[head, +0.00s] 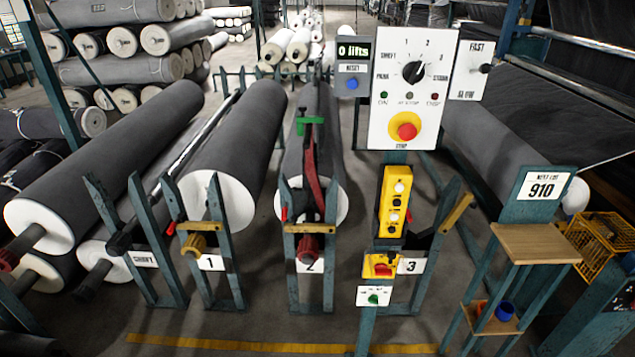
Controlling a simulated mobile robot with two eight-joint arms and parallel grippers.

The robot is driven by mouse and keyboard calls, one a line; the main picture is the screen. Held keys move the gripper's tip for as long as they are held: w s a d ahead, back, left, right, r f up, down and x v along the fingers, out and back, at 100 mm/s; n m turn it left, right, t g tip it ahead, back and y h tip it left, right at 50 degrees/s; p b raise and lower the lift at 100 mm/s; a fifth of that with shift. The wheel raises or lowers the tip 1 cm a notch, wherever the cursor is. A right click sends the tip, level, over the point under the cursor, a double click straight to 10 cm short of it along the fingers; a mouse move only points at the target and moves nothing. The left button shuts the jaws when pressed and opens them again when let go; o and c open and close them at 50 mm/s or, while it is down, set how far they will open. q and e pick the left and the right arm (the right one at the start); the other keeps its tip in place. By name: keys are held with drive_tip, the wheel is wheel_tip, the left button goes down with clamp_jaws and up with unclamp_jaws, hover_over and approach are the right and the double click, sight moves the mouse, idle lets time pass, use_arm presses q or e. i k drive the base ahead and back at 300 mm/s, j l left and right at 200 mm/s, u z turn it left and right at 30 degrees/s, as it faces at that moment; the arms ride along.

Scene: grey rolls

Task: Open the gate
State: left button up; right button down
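Stands with teal posts hold the roll ends in a row. At the stand numbered 1, a short wooden bar (200,226) lies level across the posts, above a brass-coloured knob (194,245). At stand 2, a similar wooden bar (310,228) lies level across the posts, with a dark red knob (309,248) below it. I cannot tell which part is the gate. Neither of my grippers shows.
A control panel (404,102) with a dial and red stop button stands before stand 3. A yellow pendant (395,201) and a yellow switch box (380,266) hang below. A wooden-topped stand (522,244) is at right. Floor before the stands is clear, with a yellow line (285,347).

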sight(295, 228)
drive_tip(key=i+z, duration=0.1)
drive_tip(key=z, duration=0.25)
drive_tip(key=j+z, duration=0.15)
drive_tip(key=z, duration=0.2)
drive_tip(key=i+j+z, duration=0.1)
drive_tip(key=z, duration=0.25)
drive_tip(key=i+j+z, duration=0.15)
drive_tip(key=j, duration=0.2)
drive_tip(key=i+j+z, duration=0.2)
drive_tip(key=j+z, duration=0.15)
drive_tip(key=j, duration=0.3)
drive_tip(key=i+j, duration=0.1)
drive_tip(key=j, duration=0.4)
drive_tip(key=i+j, duration=0.1)
drive_tip(key=j, duration=0.45)
drive_tip(key=i+j, duration=0.1)
drive_tip(key=j, duration=0.4)
